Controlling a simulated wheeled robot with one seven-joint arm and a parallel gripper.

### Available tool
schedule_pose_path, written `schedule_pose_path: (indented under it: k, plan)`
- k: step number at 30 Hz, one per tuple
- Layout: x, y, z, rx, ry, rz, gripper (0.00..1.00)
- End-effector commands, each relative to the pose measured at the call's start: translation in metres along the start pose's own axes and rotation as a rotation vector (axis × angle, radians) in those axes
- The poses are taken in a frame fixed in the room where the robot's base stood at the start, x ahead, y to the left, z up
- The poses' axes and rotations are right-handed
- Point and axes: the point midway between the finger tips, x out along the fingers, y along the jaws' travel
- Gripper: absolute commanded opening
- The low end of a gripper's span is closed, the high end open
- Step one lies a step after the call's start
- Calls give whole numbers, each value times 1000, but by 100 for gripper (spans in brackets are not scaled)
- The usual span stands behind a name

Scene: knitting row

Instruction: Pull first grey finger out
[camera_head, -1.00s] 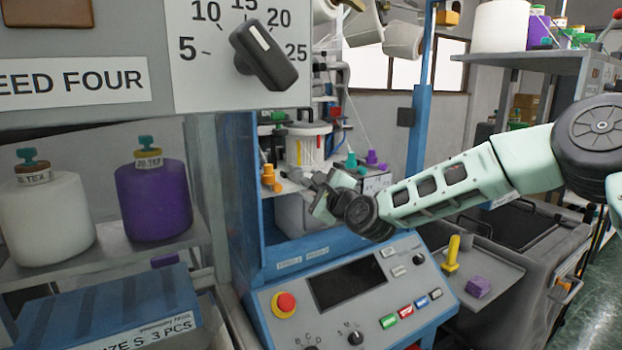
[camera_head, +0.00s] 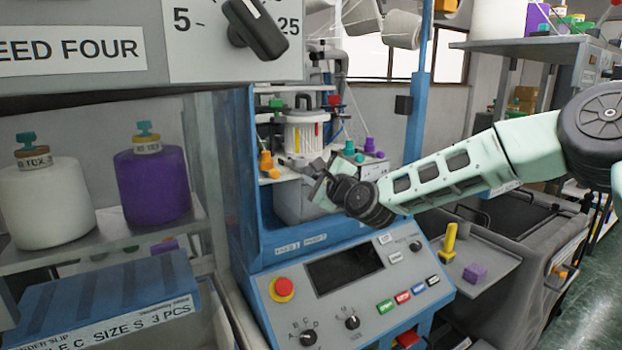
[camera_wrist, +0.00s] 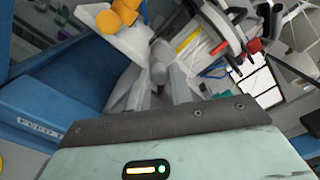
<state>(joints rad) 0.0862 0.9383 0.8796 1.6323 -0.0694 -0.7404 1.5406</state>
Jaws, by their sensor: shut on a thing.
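My gripper (camera_head: 308,172) reaches into the blue-framed knitting machine, just in front of its white cylinder (camera_head: 306,132). In the wrist view, my gripper (camera_wrist: 163,82) has its grey fingers closed on a small rounded grey piece (camera_wrist: 160,58), which I take to be the grey finger. The piece sits beside the cylinder with its red and yellow strips (camera_wrist: 195,42). I cannot tell whether it is still seated in the machine. In the head view the piece is too small and too covered by my gripper to make out.
Teal (camera_head: 349,147) and purple (camera_head: 372,148) pegs stand to the right. The control panel (camera_head: 350,280) lies below, and the blue post (camera_head: 418,110) rises behind my forearm.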

Motion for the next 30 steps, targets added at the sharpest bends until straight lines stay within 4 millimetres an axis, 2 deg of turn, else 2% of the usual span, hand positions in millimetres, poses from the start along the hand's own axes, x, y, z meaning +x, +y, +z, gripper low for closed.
schedule_pose_path:
  k: [10,11,13,23,26,30]
  plan:
    - [-6,1,-1,-1,1,2,0]
    - [-6,1,-1,-1,1,3,25]
    - [-6,1,-1,-1,1,3,44]
    - [-7,1,0,-1,0,0,44]
    - [-15,1,-1,-1,0,0,44]
    - [-38,2,-3,-3,1,0,44]
